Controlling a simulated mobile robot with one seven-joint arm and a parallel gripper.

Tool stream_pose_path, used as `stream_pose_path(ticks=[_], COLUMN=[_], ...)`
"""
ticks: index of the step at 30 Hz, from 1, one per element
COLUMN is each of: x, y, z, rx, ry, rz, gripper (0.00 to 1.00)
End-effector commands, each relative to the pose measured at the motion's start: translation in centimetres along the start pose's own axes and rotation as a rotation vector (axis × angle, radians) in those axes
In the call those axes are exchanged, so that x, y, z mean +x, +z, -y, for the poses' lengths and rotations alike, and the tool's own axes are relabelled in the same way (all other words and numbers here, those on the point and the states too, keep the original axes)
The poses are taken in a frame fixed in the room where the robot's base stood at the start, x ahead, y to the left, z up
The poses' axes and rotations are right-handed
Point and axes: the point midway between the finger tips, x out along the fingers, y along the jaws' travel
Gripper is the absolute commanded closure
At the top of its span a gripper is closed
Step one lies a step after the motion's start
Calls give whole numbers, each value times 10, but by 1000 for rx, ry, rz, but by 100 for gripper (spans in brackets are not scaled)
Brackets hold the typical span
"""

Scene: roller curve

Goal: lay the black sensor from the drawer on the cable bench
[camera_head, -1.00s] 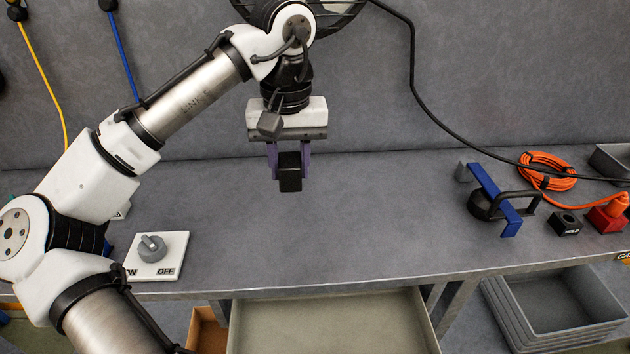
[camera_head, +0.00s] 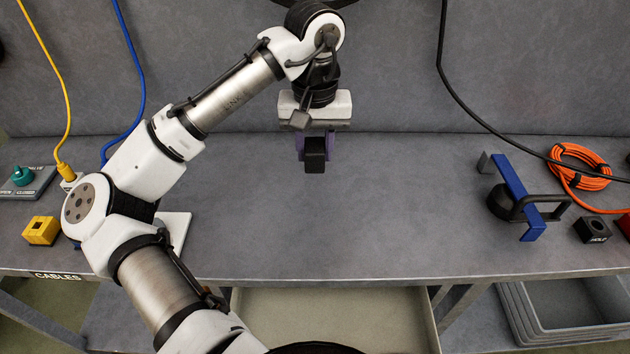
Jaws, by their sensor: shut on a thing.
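My gripper (camera_head: 315,147) is shut on the black sensor (camera_head: 315,156), a small dark block between its purple fingers. The sensor appears held above the back middle of the grey cable bench (camera_head: 330,220); I cannot tell how large the gap is. A "CABLES" label (camera_head: 58,276) is on the bench's front edge at the left. The open drawer (camera_head: 330,318) is below the front edge, and its visible floor is bare.
A blue bracket with a black handled part (camera_head: 520,196), a black block marked HOLD (camera_head: 593,230) and an orange cable coil (camera_head: 580,167) are at the right. A yellow block (camera_head: 41,230) is at the left. The bench's middle is clear. Grey crates (camera_head: 565,310) stand below right.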

Motion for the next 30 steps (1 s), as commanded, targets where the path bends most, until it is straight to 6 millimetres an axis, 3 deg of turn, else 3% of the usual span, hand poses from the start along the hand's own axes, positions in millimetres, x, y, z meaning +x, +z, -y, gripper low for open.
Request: stream_pose_path(ticks=[4, 18, 30], x=[33, 88, 97], y=[1, 0, 0], z=[0, 0, 0], rx=[0, -1, 0], ry=[4, -1, 1], rz=[3, 1, -1], gripper=[91, 91, 91])
